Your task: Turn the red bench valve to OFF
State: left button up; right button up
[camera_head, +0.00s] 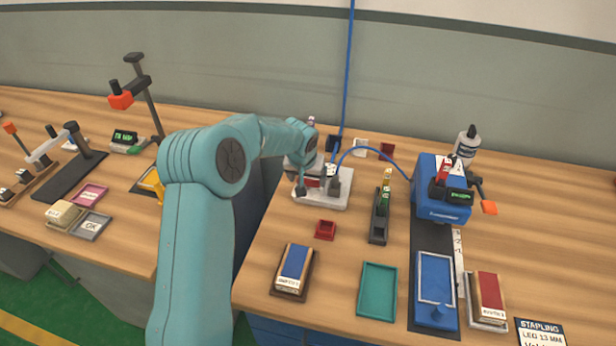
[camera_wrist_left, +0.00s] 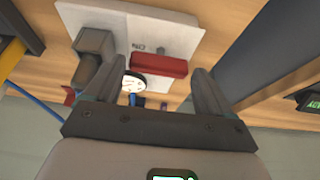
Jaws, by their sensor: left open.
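The red valve handle (camera_wrist_left: 160,66) shows in the left wrist view as a red bar above a white plate (camera_wrist_left: 172,32) marked "ON". A round white gauge-like disc (camera_wrist_left: 133,83) is beside it. In the head view the handle (camera_head: 312,182) is partly hidden by my left gripper (camera_head: 306,184), over the white base plate (camera_head: 322,202) on the bench. My left gripper is open. In the left wrist view its fingers (camera_wrist_left: 157,88) lie to either side of the red handle. I cannot tell whether they touch it. My right gripper is not in view.
A grey fitting (camera_wrist_left: 95,52) stands beside the handle. A blue hose (camera_head: 375,151) runs to the blue stapling machine (camera_head: 428,205). A gap separates the two benches.

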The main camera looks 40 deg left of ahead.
pick_arm(q)
jog(key=shift+w+f, duration=0.2)
jog(key=shift+f, duration=0.1)
